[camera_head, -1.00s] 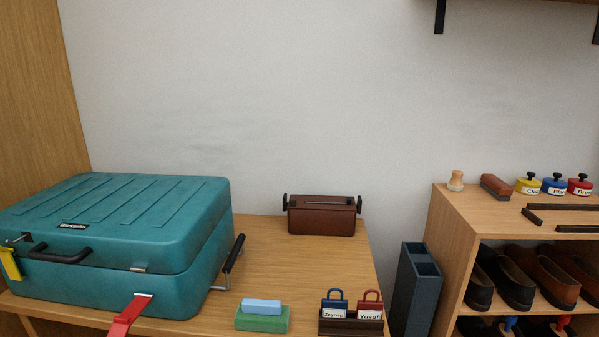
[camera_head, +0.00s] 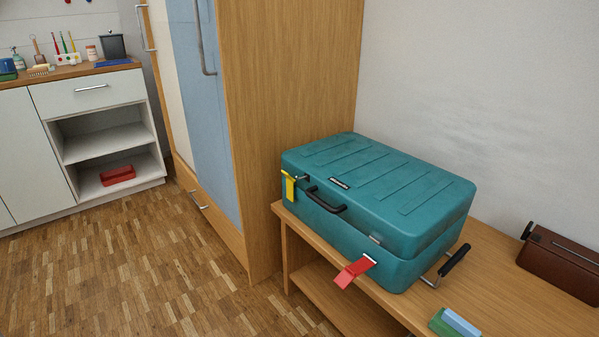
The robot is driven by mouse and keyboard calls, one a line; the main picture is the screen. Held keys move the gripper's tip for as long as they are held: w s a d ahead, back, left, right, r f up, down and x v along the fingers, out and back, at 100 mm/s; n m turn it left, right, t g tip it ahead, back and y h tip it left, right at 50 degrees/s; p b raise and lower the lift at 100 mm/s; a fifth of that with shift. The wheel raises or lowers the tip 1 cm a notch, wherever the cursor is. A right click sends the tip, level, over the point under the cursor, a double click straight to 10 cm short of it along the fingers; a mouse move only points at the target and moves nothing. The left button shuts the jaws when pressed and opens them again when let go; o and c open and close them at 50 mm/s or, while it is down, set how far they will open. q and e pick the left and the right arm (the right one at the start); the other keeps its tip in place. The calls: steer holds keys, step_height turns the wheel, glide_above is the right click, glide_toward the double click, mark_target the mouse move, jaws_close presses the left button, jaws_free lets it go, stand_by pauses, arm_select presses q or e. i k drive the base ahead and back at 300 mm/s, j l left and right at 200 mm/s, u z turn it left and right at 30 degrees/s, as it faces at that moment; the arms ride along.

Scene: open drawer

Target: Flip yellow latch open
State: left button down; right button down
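A teal suitcase (camera_head: 390,190) lies flat on a wooden bench, its lid down. The yellow latch (camera_head: 289,187) hangs at the left end of its front side, by a small metal fitting. A red latch (camera_head: 355,270) sticks outward from the front near the right corner. A black handle (camera_head: 325,203) sits on the front between the two latches. Neither of my grippers is in the view.
A tall wardrobe (camera_head: 290,100) stands directly left of the suitcase. The parquet floor (camera_head: 150,270) in front is clear. A white cabinet (camera_head: 95,140) stands at far left.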

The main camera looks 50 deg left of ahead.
mark_target(290, 181)
steer(key=u, duration=1.45)
